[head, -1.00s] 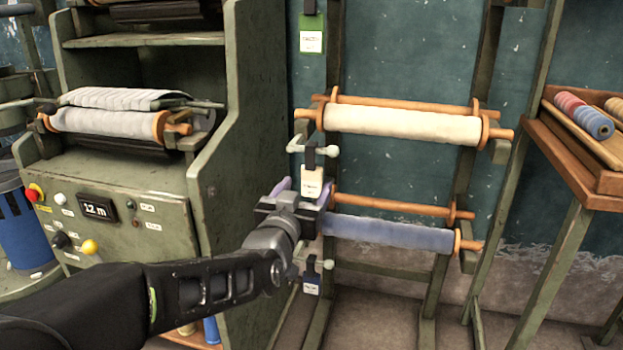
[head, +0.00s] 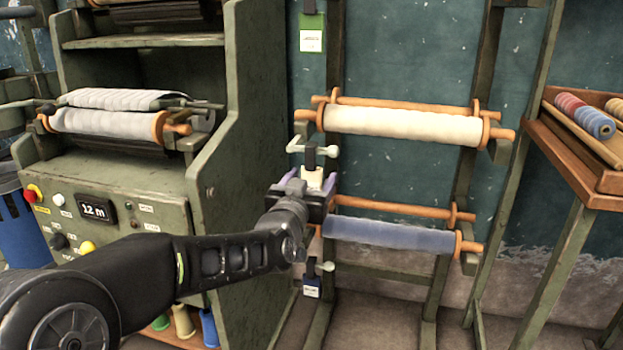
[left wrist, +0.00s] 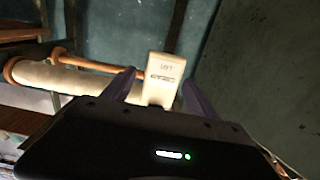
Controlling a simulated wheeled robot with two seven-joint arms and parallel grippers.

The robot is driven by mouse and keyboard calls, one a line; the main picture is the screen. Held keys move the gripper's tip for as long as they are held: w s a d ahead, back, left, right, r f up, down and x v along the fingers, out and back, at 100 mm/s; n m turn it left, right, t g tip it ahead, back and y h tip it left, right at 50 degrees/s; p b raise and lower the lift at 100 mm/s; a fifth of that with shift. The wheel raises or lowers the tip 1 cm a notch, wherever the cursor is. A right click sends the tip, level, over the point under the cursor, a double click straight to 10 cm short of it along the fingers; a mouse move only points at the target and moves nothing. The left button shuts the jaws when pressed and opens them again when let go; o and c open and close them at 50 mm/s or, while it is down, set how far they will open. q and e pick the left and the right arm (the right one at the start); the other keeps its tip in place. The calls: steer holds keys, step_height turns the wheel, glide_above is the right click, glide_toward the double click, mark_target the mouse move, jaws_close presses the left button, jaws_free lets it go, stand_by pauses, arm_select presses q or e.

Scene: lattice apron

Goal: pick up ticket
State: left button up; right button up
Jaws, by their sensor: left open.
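A cream ticket (head: 312,180) hangs from a dark clip on the left post of the roll rack. In the left wrist view the ticket (left wrist: 163,74) stands between the two purple fingers, with small print on its face. My left gripper (head: 306,184) is open around the ticket, one finger on each side; I cannot tell whether either touches it. Its body hides the ticket's lower part in the head view. A green ticket (head: 312,36) hangs higher on the same post and a blue one (head: 312,289) lower. My right gripper is not in view.
A cream cloth roll (head: 400,124) and a blue-grey roll (head: 390,233) lie on the rack, right of the gripper. A green machine (head: 150,205) with a 12 m display stands at left. A wooden tray (head: 570,150) of spools is at right.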

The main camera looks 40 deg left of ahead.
arm_select(q)
steer(key=shift+c, duration=0.4)
steer(key=c, duration=1.4)
